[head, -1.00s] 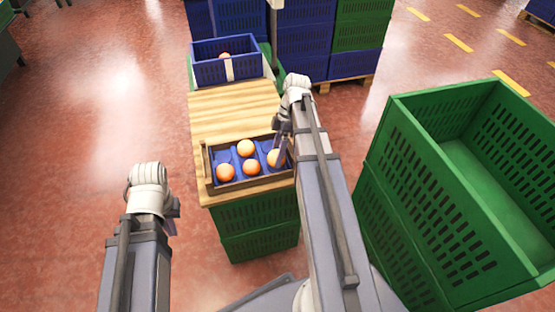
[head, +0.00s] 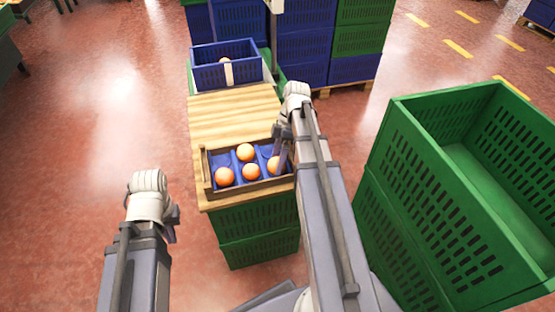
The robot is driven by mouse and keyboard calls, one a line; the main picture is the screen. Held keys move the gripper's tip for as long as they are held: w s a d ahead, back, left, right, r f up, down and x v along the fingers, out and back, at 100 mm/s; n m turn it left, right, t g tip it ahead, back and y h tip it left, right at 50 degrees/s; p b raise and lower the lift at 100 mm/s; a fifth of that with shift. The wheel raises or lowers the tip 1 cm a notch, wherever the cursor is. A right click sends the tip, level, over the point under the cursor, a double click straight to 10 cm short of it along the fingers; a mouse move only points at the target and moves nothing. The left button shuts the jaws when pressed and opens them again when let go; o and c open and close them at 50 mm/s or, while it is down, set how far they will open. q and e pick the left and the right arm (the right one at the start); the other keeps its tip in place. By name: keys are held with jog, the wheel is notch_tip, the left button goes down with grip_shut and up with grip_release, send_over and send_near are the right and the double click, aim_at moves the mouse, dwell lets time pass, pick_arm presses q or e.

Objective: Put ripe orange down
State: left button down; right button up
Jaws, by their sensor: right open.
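A wooden tray (head: 206,172) with a blue insert (head: 236,160) stands at the front of the wooden table top. Several oranges sit in it: one at the back (head: 246,152), one at the left (head: 224,176), one at the front middle (head: 251,171) and one at the right (head: 274,165). My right gripper (head: 280,155) is open, pointing down at the right orange and partly covering it. Whether its fingers touch that orange cannot be told. My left gripper (head: 172,228) hangs left of the table, away from the tray; its fingers are mostly hidden.
A blue crate (head: 207,75) with an orange (head: 225,60) inside stands at the table's back. The table top (head: 235,115) between crate and tray is clear. A large, empty-looking green crate (head: 430,200) stands on the right. Stacked blue and green crates (head: 305,45) are behind.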

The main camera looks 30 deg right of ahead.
jog(key=p+v, duration=1.1)
jog(key=v, duration=0.1)
jog(key=shift+r, duration=0.1)
jog(key=s+a+f+m+t+h, duration=0.1)
jog(key=s+a+m, duration=0.4)
jog(key=a, duration=1)
jog(key=s+a+m+h, duration=0.4)
jog(key=a, duration=1)
jog(key=shift+s+a+f+m+t+h, duration=0.3)
jog(key=shift+s+a+f+m+t, duration=0.05)
jog(key=shift+a+f+m+t, duration=0.05)
jog(key=shift+r, duration=0.1)
notch_tip(320, 180, up, 11)
jog(key=p, duration=1.1)
